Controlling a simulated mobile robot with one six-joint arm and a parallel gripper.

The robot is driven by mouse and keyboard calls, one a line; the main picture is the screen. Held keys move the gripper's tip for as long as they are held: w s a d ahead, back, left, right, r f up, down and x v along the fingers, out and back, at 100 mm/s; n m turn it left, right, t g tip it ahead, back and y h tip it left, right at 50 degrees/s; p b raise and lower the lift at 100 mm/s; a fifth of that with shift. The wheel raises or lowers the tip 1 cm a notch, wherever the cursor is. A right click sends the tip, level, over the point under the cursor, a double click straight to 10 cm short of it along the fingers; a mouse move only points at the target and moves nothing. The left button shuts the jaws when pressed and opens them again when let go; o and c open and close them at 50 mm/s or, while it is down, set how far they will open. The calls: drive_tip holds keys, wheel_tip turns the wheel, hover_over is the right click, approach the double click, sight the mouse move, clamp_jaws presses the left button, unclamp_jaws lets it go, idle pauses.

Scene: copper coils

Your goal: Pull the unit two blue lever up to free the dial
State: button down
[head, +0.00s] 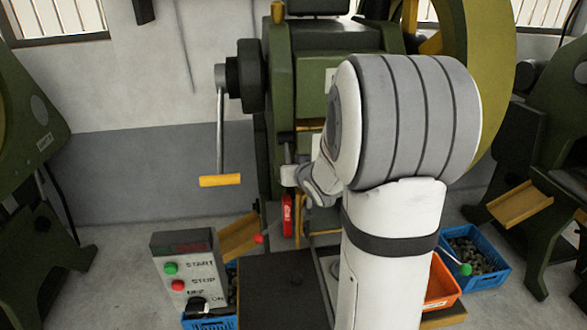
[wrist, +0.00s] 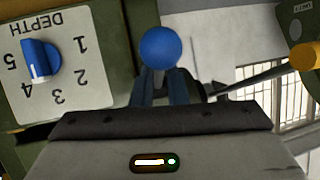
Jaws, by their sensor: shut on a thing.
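In the wrist view the blue lever's round knob (wrist: 160,47) stands at the tips of my gripper (wrist: 162,84). The two dark fingers are shut on the lever just below the knob. The lever's shaft is hidden by the fingers. The blue dial (wrist: 41,60) sits on a white plate marked DEPTH at the left, upside down in this view; its pointer is near 4 and 5. In the head view the green press (head: 310,85) stands behind my arm, which hides the blue lever, the dial and my fingers.
A crank with a yellow handle (head: 220,181) hangs left of the press. A control box (head: 188,262) with start and stop buttons stands front left. Other green machines flank both sides.

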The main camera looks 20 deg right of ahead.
drive_tip(key=shift+w+a+r, duration=0.1)
drive_tip(key=shift+w+r, duration=0.1)
drive_tip(key=shift+r, duration=0.25)
drive_tip(key=c, duration=1.6)
unclamp_jaws()
drive_tip(key=shift+a+f, duration=0.1)
drive_tip(key=shift+f, duration=0.05)
drive_tip(key=shift+o, duration=0.8)
drive_tip(key=shift+f, duration=0.15)
drive_tip(key=shift+s, duration=0.15)
drive_tip(key=v, duration=0.7)
drive_tip(key=shift+s, duration=0.3)
